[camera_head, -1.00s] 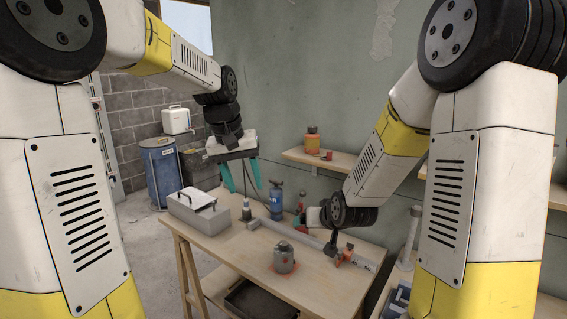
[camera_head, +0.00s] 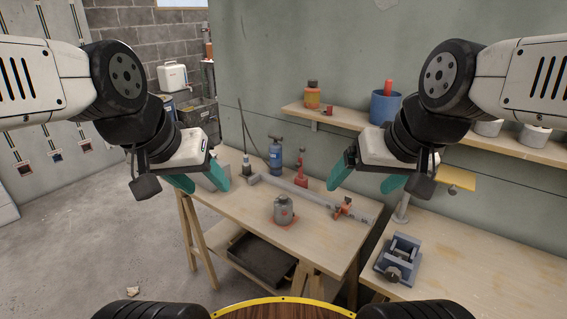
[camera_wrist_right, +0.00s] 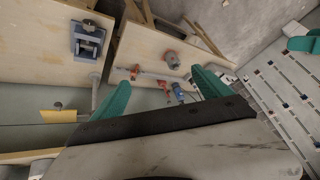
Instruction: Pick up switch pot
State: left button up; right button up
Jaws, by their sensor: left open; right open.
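The grey pot (camera_head: 283,208), which I take to be the switch pot, stands upright on an orange-red patch near the middle of the wooden table (camera_head: 250,222). It also shows in the right wrist view (camera_wrist_right: 171,60), beyond the gap between my right fingers. My left gripper (camera_head: 202,180) is open and empty, to the left of the pot over the table's left end. My right gripper (camera_head: 366,180) is open and empty, up and to the right of the pot. Neither gripper touches it.
A long grey bar with an orange clamp (camera_head: 343,208) lies behind the pot. A blue bottle (camera_head: 275,155) and a red tool (camera_head: 300,170) stand at the back. A dark tray (camera_head: 262,260) sits below. A blue vise (camera_head: 400,256) stands on the right bench.

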aim_at(279, 207)
jog(key=k+u, duration=0.15)
jog(key=u, duration=0.2)
jog(key=k+u, duration=0.1)
jog(key=u, duration=0.25)
jog(key=k+j+u, duration=0.15)
jog(key=u, duration=0.2)
